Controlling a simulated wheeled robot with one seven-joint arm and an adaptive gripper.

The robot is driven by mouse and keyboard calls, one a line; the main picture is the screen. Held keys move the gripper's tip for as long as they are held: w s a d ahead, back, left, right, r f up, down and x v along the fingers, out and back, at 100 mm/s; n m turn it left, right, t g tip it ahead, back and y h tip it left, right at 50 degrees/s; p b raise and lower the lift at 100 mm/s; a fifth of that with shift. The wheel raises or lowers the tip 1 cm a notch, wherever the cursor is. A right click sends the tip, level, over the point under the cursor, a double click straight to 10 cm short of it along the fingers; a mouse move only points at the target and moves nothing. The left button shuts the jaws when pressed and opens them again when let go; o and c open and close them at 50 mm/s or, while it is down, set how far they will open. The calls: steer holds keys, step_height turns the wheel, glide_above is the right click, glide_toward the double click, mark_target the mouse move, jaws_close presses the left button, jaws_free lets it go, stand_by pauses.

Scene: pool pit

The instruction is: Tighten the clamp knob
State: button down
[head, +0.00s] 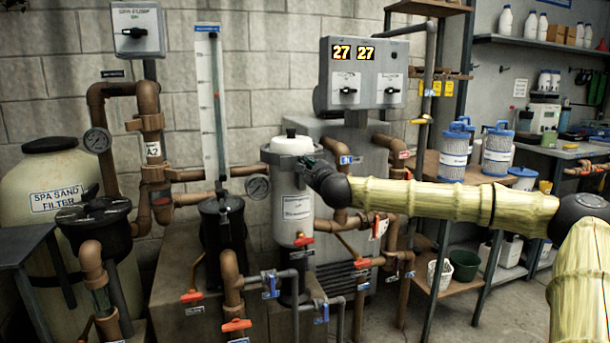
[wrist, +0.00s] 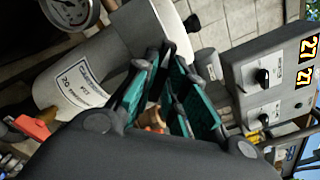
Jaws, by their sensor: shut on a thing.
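A white filter canister (head: 296,208) stands at the centre of the head view, with a white lid (head: 291,145) and a grey clamp band (head: 277,158) around its top. My gripper (head: 308,165) is at the right side of this band. In the wrist view the canister (wrist: 125,60) lies slanted behind my gripper (wrist: 168,68). The teal-padded fingers are close together, shut on the clamp knob at the band. The knob is mostly hidden by the fingers, so its exact turn cannot be seen.
Brown pipes, a gauge (head: 257,187) and red-handled valves crowd around the canister. A grey control panel (head: 364,75) showing 27 27 hangs behind, right. A dark pump pot (head: 222,222) stands to the left. Shelves with blue-capped filter cartridges (head: 455,151) are at right.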

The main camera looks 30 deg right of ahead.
steer(key=shift+f+m+b, duration=0.15)
steer(key=shift+m+b, duration=4.95)
steer(key=shift+b, duration=0.95)
steer(key=c, duration=1.4)
jaws_free()
steer(key=shift+d, duration=0.1)
steer(key=shift+o, duration=0.2)
steer(key=shift+s, duration=0.15)
steer(key=v, duration=0.6)
steer(key=shift+s+a+b, duration=0.25)
steer(key=shift+s+b, duration=0.1)
